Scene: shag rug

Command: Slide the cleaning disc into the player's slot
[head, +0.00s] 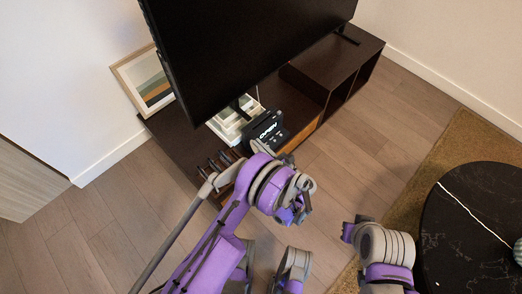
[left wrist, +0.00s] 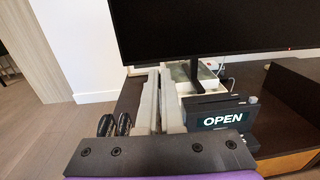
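A small black box with white "OPEN" lettering on its front stands on the dark low cabinet, just below the television, in the head view (head: 267,130). It also shows right of my fingers in the left wrist view (left wrist: 222,119); I take it to be the player, but I cannot make out its slot. My left gripper (head: 260,148) is just in front of the box in the head view. Its two grey fingers stand close together in the left wrist view (left wrist: 160,103). I cannot see the cleaning disc or whether anything is between the fingers. My right gripper's fingertips are not visible.
The large black television (head: 235,45) overhangs the cabinet (head: 335,65). A pale tray (head: 228,122) lies behind the box. Several small dark items (head: 220,163) sit at its left. A framed picture (head: 145,80) leans on the wall. A round black table (head: 470,235) stands at right.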

